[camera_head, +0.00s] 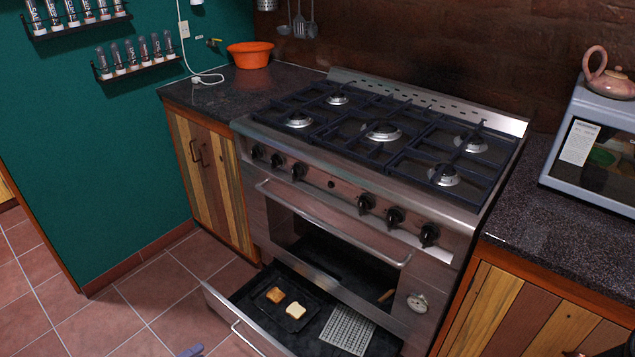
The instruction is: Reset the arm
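Neither of my arms shows clearly. A small blue-grey tip at the bottom edge, left of the pulled-out drawer (226,312), may be part of my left gripper, but it is too cut off to tell. A dark sliver at the bottom right corner cannot be identified, and my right gripper is not recognisable. The drawer under the stove (255,133) is open. In it lies a dark tray (270,318) with a browned bread slice (275,295) and a paler slice (296,311). A light perforated grid (347,329) lies to their right.
The stove's front handle (330,228) sticks out above the drawer. Left on the counter stands an orange bowl (250,57). At right a grey microwave (592,108) carries a pink teapot (608,82). The tiled floor (145,300) at left is clear.

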